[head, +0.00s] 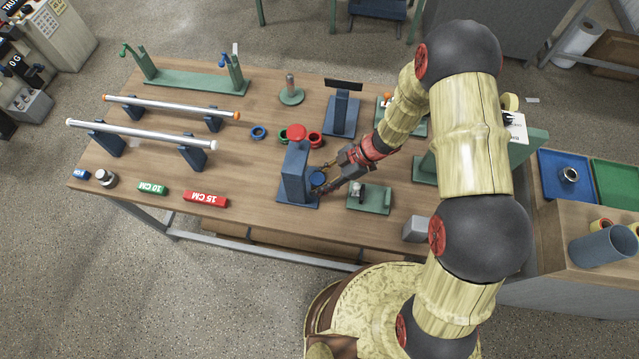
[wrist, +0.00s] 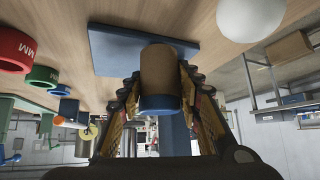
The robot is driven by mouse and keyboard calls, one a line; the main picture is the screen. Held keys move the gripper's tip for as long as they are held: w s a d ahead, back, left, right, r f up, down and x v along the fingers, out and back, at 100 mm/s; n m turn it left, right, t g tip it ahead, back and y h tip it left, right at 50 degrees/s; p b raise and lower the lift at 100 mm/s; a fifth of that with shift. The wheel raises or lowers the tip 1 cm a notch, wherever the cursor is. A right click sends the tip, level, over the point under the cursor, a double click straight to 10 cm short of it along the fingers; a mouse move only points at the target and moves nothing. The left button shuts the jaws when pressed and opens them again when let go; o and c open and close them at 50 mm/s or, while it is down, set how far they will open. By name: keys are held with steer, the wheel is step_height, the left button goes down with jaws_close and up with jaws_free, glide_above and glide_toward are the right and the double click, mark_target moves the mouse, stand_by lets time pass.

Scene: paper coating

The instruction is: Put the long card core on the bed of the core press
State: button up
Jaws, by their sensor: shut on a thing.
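The core press (head: 295,168) is a blue stand with a red knob on top, at the table's front middle. Its blue base plate (wrist: 112,52) shows in the wrist view, which is upside down. My gripper (head: 330,180) is at the right side of the press. Its fingers (wrist: 158,95) are shut on the brown card core (wrist: 158,68), one on each side. The core is over the base plate; I cannot tell whether it touches. A blue round part (wrist: 160,103) shows at the core's other end. In the head view the core is mostly hidden.
Red, green and blue rings (head: 258,132) lie behind the press. A green fixture (head: 370,200) stands close to its right. A dark blue stand (head: 341,113) is behind. White rods (head: 155,133) rest on supports at left.

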steer(key=shift+d+f, duration=0.1)
steer(key=shift+f, duration=0.4)
steer(key=shift+f, duration=0.15)
steer(key=o, duration=1.2)
